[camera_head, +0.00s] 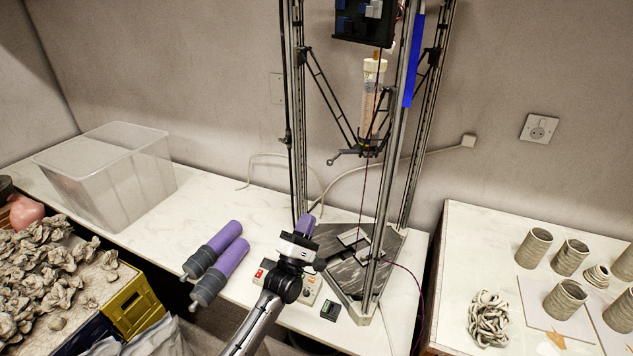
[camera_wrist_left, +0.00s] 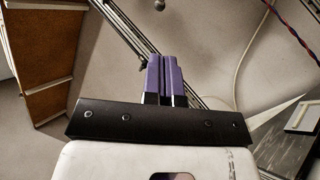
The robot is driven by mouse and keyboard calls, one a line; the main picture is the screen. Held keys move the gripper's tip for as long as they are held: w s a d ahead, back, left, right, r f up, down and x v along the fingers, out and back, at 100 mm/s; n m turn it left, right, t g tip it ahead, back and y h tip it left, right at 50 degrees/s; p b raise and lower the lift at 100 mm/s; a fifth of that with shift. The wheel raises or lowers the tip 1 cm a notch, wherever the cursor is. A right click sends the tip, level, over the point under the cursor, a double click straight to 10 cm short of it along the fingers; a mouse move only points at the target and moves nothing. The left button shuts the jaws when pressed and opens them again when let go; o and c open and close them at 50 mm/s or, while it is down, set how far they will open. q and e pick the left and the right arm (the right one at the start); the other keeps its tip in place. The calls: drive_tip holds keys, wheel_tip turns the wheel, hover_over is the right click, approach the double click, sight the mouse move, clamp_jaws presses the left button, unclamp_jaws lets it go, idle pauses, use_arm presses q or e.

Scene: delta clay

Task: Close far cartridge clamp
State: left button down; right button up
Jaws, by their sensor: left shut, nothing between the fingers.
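A clear cartridge (camera_head: 370,100) with a pale cap stands upright inside the tall delta printer frame. At its lower end is a dark holder (camera_head: 368,148). A short dark lever (camera_head: 345,156) with a rounded end sticks out from this holder to the left. I cannot tell from here which clamp is the far one or how it is latched. My left gripper (camera_head: 306,222) is below and left of the holder, apart from it. Its purple fingers are shut with nothing between them, also in the left wrist view (camera_wrist_left: 164,75). A small round knob (camera_wrist_left: 159,5) shows above the fingertips there.
Printer columns (camera_head: 391,150) and thin diagonal rods surround the cartridge. Two purple-and-grey cartridges (camera_head: 218,272) lie on the white table, left of my arm. A clear bin (camera_head: 110,180) stands at the back left. Clay pots (camera_head: 534,247) stand on the right table.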

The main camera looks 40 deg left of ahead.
use_arm(q)
drive_tip(key=x, duration=1.3)
drive_tip(key=shift+w+r, duration=0.2)
drive_tip(key=shift+w, duration=0.1)
